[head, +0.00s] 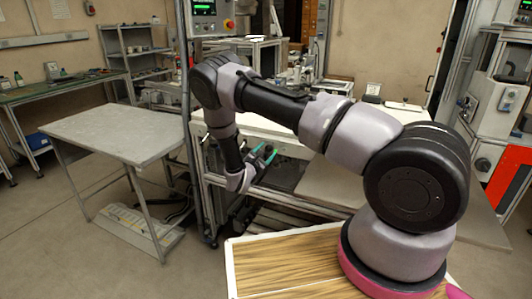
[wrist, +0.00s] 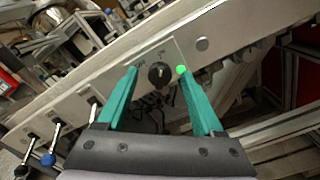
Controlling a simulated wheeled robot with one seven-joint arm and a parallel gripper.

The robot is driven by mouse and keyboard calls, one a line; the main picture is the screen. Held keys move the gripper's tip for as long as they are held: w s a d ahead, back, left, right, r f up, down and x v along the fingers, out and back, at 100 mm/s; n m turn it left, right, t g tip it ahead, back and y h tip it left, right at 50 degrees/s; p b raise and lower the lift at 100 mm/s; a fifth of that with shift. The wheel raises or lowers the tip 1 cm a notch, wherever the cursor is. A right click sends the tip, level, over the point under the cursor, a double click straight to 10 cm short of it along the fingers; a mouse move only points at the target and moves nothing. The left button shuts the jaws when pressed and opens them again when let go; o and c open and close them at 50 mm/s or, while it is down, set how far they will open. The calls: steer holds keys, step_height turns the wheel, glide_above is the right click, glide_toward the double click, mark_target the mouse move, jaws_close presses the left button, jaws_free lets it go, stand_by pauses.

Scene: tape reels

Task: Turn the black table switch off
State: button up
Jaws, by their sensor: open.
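The black switch (wrist: 159,74) is a round rotary knob on a pale metal rail (wrist: 205,22), with small markings beside it that are too small to read. A lit green lamp (wrist: 181,69) sits just right of it, close to my right fingertip. My gripper (wrist: 156,71) is open, its two teal fingers standing on either side of the knob in the wrist view, with nothing held between them. I cannot tell whether the fingers touch the knob. In the head view my gripper (head: 265,153) is at the side of the white table (head: 292,148), and the switch is hidden.
Levers with a blue knob (wrist: 47,159) and black knobs show at the lower left of the wrist view. A grey side table (head: 110,133) stands left in the head view. A metal post (head: 186,95) rises near my arm. Open floor lies at left.

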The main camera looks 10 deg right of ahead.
jaws_close()
steer(key=shift+n, duration=0.3)
steer(key=n, duration=0.2)
steer(key=shift+a+n, duration=0.1)
steer(key=shift+n, duration=0.3)
steer(key=n, duration=0.3)
steer(key=shift+n, duration=0.3)
steer(key=n, duration=0.3)
steer(key=shift+n, duration=1.9)
